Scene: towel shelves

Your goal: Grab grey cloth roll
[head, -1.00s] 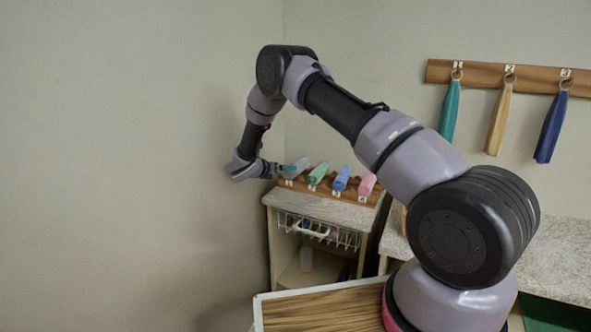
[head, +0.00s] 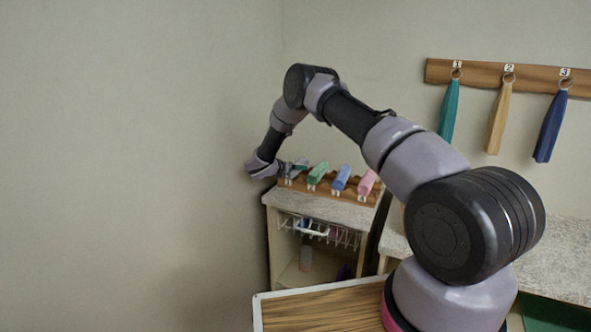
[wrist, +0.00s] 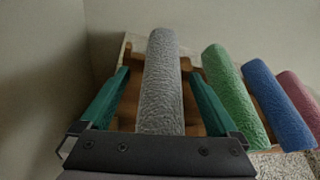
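The grey cloth roll (wrist: 161,85) lies in the leftmost place of the wooden rack, in the middle of the wrist view. My gripper (wrist: 160,82) is open, with one green finger on each side of the roll. A gap shows between each finger and the roll, so neither seems to touch it. The roll's near end is hidden behind the gripper body. In the head view my gripper (head: 298,166) is at the left end of the rack and covers most of the grey roll.
Green (wrist: 231,97), blue (wrist: 278,104) and pink (wrist: 302,100) rolls lie to the right on the wooden rack (head: 330,192), atop a small cabinet (head: 320,208) with a wire basket (head: 318,233). A wall stands close on the left. Teal, tan and navy towels hang at the right.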

